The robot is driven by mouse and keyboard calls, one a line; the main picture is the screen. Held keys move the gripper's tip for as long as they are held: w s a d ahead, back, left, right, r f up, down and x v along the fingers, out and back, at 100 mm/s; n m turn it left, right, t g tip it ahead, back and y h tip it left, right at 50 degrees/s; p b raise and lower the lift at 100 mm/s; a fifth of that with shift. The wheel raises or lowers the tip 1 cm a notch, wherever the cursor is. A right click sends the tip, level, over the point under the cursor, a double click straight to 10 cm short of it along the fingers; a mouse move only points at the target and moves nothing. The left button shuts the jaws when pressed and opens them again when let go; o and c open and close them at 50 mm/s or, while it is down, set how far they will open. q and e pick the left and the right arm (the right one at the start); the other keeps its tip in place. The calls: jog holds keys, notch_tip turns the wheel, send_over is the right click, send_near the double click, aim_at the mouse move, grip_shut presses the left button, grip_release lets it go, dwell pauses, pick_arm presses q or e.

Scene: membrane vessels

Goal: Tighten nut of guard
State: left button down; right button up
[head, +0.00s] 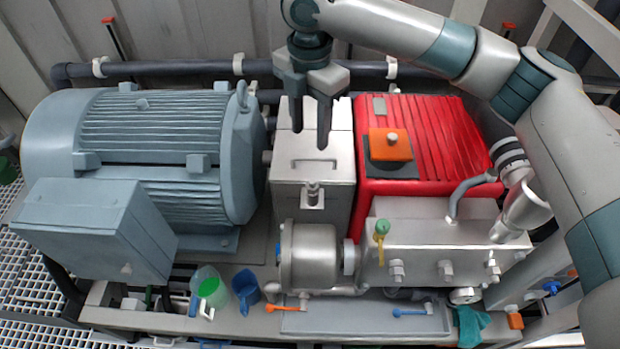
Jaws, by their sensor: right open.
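The guard (284,187) is a grey metal box between the blue-grey motor and the red pump housing. It has a small handle on its sloping front. A small metal fitting that looks like the nut (312,191) stands on a stud at the guard's lower front; how tight it sits cannot be told. My right gripper (311,137) points down over the guard's top, its two dark fingers apart and nothing seen between them. It is above the handle and the nut in the picture. Whether the fingertips touch the guard cannot be told. My left gripper is not in view.
The motor (150,140) stands left of the guard, and the red housing (440,140) with an orange block (389,144) stands right. Pipes run behind.

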jog(key=shift+f, duration=0.1)
jog(key=p, duration=0.3)
send_near(310, 187)
notch_tip(310, 187, down, 7)
jog(key=shift+f, duration=0.6)
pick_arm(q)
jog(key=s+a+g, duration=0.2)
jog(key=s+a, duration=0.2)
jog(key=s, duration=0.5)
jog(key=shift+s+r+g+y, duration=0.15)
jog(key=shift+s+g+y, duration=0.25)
pick_arm(e)
jog(key=c, duration=1.1)
